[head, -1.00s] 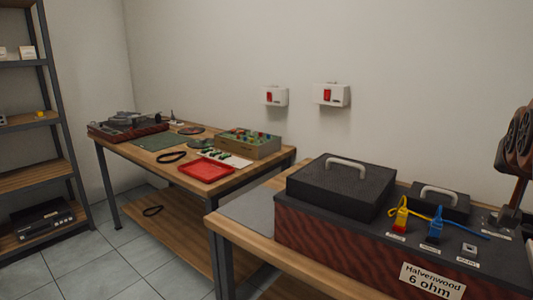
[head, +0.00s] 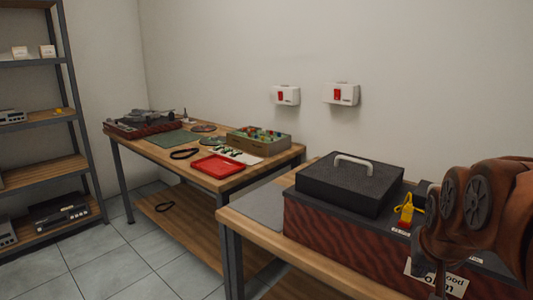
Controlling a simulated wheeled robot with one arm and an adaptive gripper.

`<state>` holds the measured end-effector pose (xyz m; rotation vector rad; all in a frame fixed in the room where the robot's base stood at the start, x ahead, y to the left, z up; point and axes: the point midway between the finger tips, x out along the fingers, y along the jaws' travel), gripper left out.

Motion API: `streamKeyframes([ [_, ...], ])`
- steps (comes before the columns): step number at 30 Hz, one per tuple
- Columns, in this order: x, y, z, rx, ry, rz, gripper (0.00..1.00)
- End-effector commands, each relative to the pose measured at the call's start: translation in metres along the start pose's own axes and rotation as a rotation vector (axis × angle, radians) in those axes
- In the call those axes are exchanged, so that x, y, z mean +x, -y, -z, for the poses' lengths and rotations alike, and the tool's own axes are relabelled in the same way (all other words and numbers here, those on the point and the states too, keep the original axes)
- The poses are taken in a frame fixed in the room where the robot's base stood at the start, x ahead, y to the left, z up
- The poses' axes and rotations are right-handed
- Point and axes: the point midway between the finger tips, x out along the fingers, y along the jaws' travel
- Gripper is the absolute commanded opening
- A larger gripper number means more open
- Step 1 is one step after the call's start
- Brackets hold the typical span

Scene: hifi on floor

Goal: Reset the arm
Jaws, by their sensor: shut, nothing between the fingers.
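My arm fills the right edge of the head view, with brown links and round dark grey joint covers. My gripper (head: 421,263) is the dark part at the arm's lower left end, in front of the dark red box. It is shut and holds nothing. Its fingertips are hard to make out against the dark box. The arm hides the right part of the box and most of its label.
The dark red box (head: 325,240) stands on the near wooden bench, with a black handled case (head: 350,185) and a yellow-red plug (head: 406,212) on top. A farther bench holds a red tray (head: 219,167). Shelves (head: 45,165) stand at left. Open tiled floor lies between.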

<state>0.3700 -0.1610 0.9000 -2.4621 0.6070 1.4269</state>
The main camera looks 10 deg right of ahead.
Motion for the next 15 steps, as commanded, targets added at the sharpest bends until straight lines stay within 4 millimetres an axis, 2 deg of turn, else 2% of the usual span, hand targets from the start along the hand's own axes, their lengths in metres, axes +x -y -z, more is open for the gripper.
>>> streamKeyframes([
  [1, 0.008, 0.015, -0.02, -0.041, 0.058, 0.021, 0.0],
  [6, 0.025, 0.051, -0.101, -0.18, 0.282, 0.068, 0.0],
  [9, 0.028, 0.063, -0.145, -0.258, 0.401, 0.081, 0.0],
  [12, 0.026, 0.068, -0.18, -0.322, 0.497, 0.086, 0.0],
  [15, 0.023, 0.07, -0.208, -0.376, 0.572, 0.088, 0.0],
])
